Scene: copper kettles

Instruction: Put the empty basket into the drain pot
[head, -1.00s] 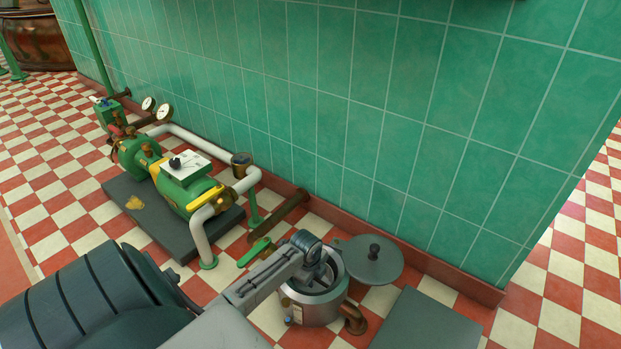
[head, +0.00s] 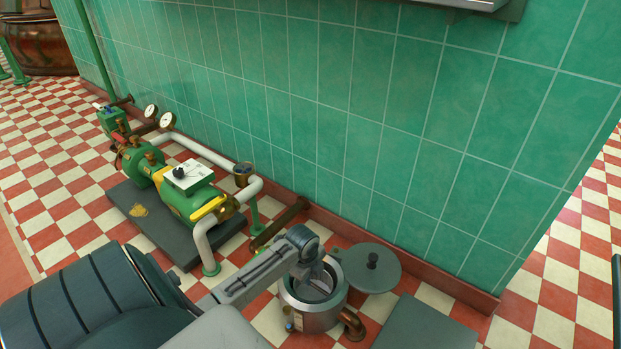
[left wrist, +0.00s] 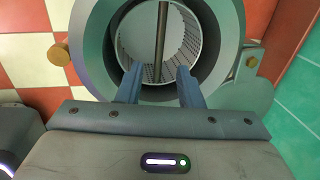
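The drain pot (head: 297,318) is a steel pot with a copper spout, standing open on the floor at the bottom middle of the head view. In the left wrist view its thick rim (left wrist: 92,45) surrounds the metal basket (left wrist: 190,35), which sits inside with a slotted wall and a bar handle (left wrist: 161,35) across it. The basket looks empty where I can see in. My left gripper (left wrist: 159,76) is over the pot's near side. Its two blue-grey fingers are apart, with the near end of the handle appearing between them; I see no finger touching it. My right gripper is not in view.
A round grey lid (head: 366,272) lies beside the pot, near the green tiled wall (head: 330,120). A green pump with white pipes (head: 190,190) stands on a dark base to the left. A dark grey slab (head: 425,325) lies at the right front. Checkered floor is free farther right.

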